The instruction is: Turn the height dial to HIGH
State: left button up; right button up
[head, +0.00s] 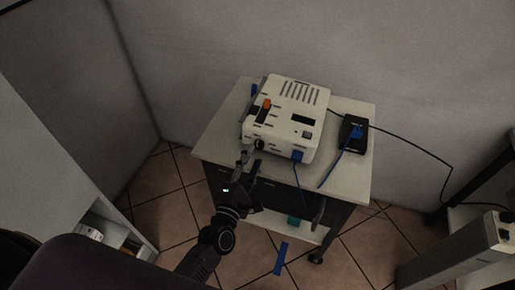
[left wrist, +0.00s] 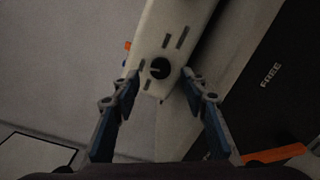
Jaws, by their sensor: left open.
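The height dial (head: 259,145) is a round black knob on the front of a white device (head: 296,95) that sits on a small table. In the left wrist view the dial (left wrist: 160,68) is near the upper middle, with a light pointer line on it. My left gripper (head: 250,160) is just in front of the device's front face. In the left wrist view its two fingers (left wrist: 161,80) are spread open, one on each side of the dial, with nothing between them. I cannot tell how far the fingertips are from the dial. My right gripper is not in view.
The table (head: 352,182) also holds a black box (head: 353,134) with blue plugs and cables. A blue plug (head: 297,156) with a hanging cable is right of the dial. A black cable runs right to a grey unit (head: 460,255). A white cabinet (head: 50,170) stands at left.

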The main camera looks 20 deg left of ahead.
aim_at(258, 147)
pick_arm(q)
jog(key=shift+w+d, duration=0.1)
jog(key=shift+w, duration=1.75)
jog(key=shift+c, duration=0.3)
grip_shut()
